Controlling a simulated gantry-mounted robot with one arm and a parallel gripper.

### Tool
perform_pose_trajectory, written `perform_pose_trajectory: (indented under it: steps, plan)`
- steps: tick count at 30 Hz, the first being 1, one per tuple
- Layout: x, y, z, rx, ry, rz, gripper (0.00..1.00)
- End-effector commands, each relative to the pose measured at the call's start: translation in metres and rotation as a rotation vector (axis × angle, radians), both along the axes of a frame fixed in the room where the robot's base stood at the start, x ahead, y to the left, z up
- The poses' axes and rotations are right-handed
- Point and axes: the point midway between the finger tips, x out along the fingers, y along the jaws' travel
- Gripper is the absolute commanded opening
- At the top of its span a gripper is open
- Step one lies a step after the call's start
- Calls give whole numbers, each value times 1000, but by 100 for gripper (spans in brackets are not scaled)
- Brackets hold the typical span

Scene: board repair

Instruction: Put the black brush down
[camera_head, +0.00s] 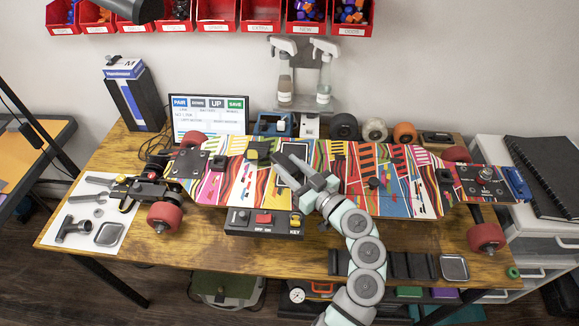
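My gripper (286,164) is over the middle of a long, brightly patterned skateboard deck (400,178), its fingers pointing up and left. The fingers look slightly apart, but the view is too small to show what, if anything, is between them. A dark patch shows around the fingers; I cannot tell if it is the black brush or part of the deck. I cannot make out the black brush for certain anywhere else. The deck lies across the wooden table (110,165) with red wheels (163,216) at its ends.
A control box with a red button (264,219) stands in front of the deck. A white mat with tools (72,207) lies at left. A screen (208,117), spray bottles (324,75) and spare wheels (374,129) stand behind. Dark blocks (400,265) and a small tray (454,267) are at front right.

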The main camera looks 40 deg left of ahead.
Motion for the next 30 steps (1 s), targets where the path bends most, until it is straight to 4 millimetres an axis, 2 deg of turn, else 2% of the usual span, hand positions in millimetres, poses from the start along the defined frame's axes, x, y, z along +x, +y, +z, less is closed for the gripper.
perform_pose_trajectory:
  steps: [1,5,16,30]
  plan:
    - [0,0,1,0,0,0,43]
    - [0,0,1,0,0,0,53]
    - [0,0,7,-1,0,0,54]
    - [-10,-95,3,-1,1,-4,54]
